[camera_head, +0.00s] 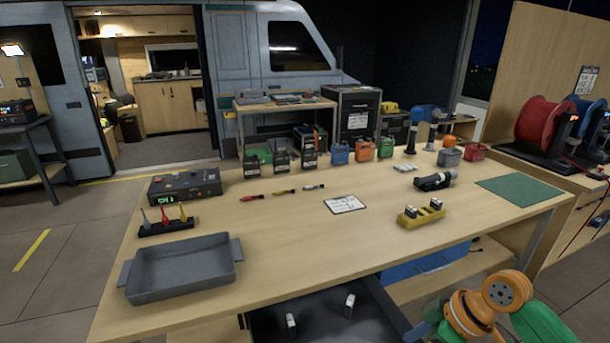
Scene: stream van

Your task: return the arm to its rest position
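An arm of mine, with orange joints and green links (475,309), shows at the bottom right corner. It is in front of the table's near right edge and below the tabletop. No arm comes in from the left, and my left gripper is out of the picture. The wooden table (285,240) fills the middle of the view, and no arm is over it.
A grey tray (128,283) stands at the table's front left. A yellow holder (422,216), black handheld device (434,182) and green mat (520,191) are on the right. The table's front middle is clear.

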